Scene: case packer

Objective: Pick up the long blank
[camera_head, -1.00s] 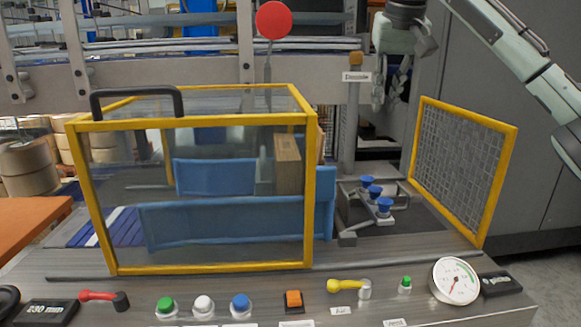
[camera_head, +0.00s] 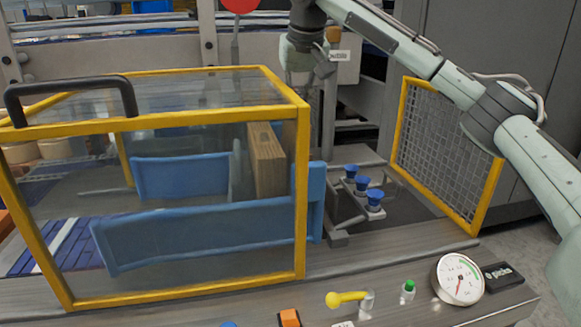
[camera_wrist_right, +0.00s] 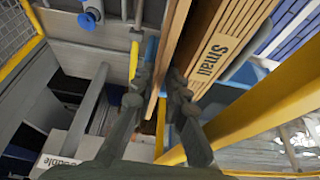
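In the right wrist view my right gripper (camera_wrist_right: 158,82) has its two dark fingers apart. A long, thin brown board (camera_wrist_right: 172,48), which may be the long blank, runs lengthwise through the gap between them. I cannot tell whether either finger touches it. Just right of the right finger is a brown stack marked "Small" (camera_wrist_right: 222,45). In the head view my right gripper (camera_head: 300,82) hangs behind the top right corner of the clear guard, its fingertips hard to make out. Brown board (camera_head: 266,160) stands upright inside the guard's right end. My left gripper is not in view.
The yellow-framed clear guard (camera_head: 302,190) encloses blue panels (camera_head: 200,230). Blue suction cups (camera_head: 374,198) stand right of it, before a yellow-framed mesh panel (camera_head: 445,150).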

